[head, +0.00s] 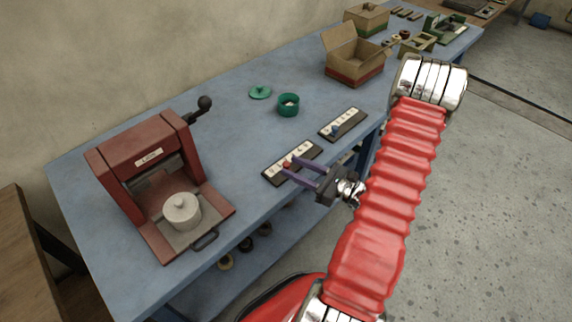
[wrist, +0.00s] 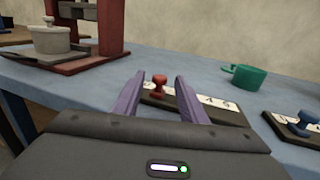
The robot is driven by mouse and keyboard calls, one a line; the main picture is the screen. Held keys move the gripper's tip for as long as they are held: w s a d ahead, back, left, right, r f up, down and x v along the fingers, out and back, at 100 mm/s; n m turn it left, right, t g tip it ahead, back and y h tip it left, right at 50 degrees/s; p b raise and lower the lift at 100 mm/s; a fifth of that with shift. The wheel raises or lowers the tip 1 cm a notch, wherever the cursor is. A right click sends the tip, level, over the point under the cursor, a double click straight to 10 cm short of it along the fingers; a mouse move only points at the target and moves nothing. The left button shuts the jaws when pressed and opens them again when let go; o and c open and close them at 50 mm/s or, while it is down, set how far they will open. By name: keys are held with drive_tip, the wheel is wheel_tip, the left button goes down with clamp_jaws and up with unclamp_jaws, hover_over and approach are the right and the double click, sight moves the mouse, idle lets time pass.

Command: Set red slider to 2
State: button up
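The red slider knob (head: 287,164) stands upright on a dark board with a white number strip (head: 272,173), near the table's front edge. In the wrist view the red knob (wrist: 159,84) shows between the two purple fingers, around the middle of the picture. Some numbers show on the strip (wrist: 218,103) to its right; the one at the knob is too small to read. My gripper (head: 292,166) is open, its fingertips at the board with the knob close to them. I cannot tell whether a finger touches it. The fingers hide part of the strip.
A second board (head: 350,120) with a blue knob (head: 334,130) lies to the right. A red press (head: 150,160) with a grey pot (head: 181,210) is at left, an open cardboard box (head: 355,65) at back.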

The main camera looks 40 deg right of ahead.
sight(287, 163)
drive_tip(key=shift+x, duration=1.7)
clamp_jaws()
